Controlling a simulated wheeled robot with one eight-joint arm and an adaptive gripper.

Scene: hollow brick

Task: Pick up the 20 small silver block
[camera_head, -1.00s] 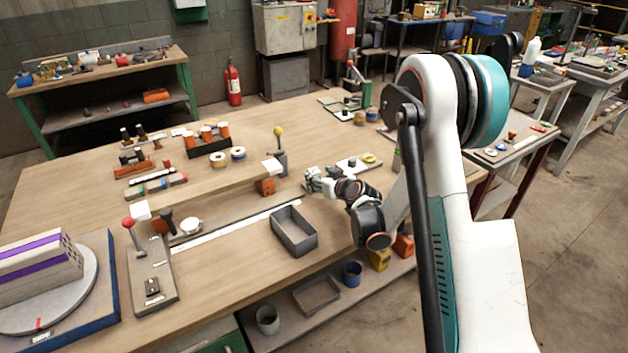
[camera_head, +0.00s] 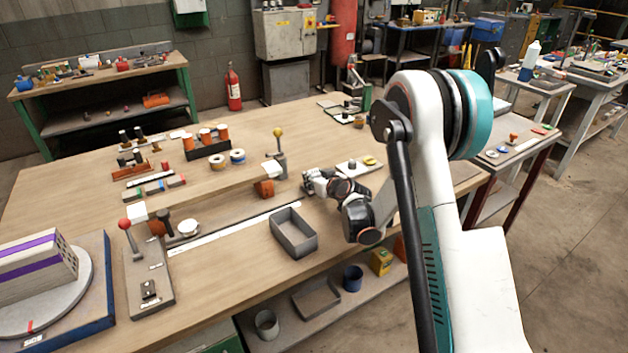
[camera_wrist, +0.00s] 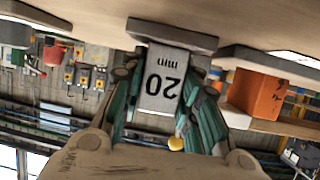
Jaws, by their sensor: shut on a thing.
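The small silver block (camera_wrist: 163,85), marked "20" and "mm", stands between my two fingers in the wrist view, where the picture is upside down. My gripper (camera_wrist: 167,105) is shut on it, with a green-sided finger along each side. The block's end meets or lies just in front of a grey plate (camera_wrist: 172,36); I cannot tell whether they touch. In the head view my gripper (camera_head: 308,182) is low over the wooden table, right of the orange block (camera_head: 264,188). The silver block is too small or hidden to make out there.
A grey open tray (camera_head: 293,232) sits in front of my gripper. A yellow-knobbed lever (camera_head: 279,143) stands behind and left. A plate with a yellow piece (camera_head: 369,161) lies behind and right. The orange block also shows close beside my fingers in the wrist view (camera_wrist: 257,95).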

